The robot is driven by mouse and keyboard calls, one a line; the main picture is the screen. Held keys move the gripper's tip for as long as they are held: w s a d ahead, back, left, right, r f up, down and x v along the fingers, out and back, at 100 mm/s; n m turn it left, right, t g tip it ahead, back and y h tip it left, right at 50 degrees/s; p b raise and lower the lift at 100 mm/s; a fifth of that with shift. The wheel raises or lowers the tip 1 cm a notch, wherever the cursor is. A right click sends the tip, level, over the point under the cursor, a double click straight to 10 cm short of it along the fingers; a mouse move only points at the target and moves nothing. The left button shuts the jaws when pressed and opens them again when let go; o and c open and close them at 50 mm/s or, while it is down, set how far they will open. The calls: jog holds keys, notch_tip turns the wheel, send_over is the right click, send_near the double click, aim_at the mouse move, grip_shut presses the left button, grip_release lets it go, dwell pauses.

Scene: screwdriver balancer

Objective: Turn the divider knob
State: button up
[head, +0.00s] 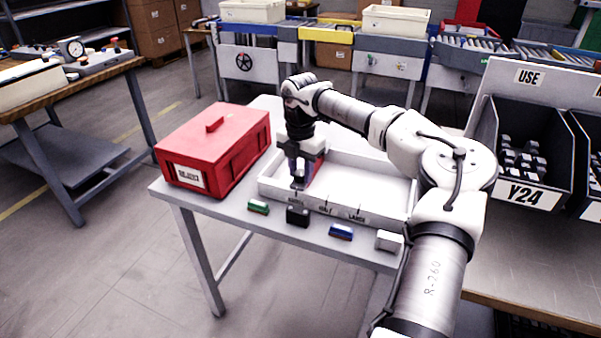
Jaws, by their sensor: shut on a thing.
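My gripper (298,182) points down at the front left part of a shallow white tray (375,186) on the grey table. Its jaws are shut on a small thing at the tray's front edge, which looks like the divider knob. The fingers hide most of the knob, so its turn angle cannot be told. A reddish upright piece (316,170), perhaps the divider, shows just right of the fingers inside the tray. Position labels, among them HALF and LARGE, run along the tray's front wall to the right of my gripper.
A red toolbox (214,148) stands left of the tray. Along the table's front edge sit a green block (258,207), a black block (298,216), a blue block (341,232) and a pale block (389,240).

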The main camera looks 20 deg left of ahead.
aim_at(301, 172)
jog(key=m+b, duration=0.1)
jog(key=m, duration=0.4)
jog(key=shift+m+b, duration=0.35)
jog(key=shift+m, duration=0.05)
jog(key=shift+r, duration=0.1)
dwell(0.3)
jog(key=o, duration=1)
jog(key=shift+c, duration=0.2)
notch_tip(301, 172, up, 14)
jog(key=b, duration=0.1)
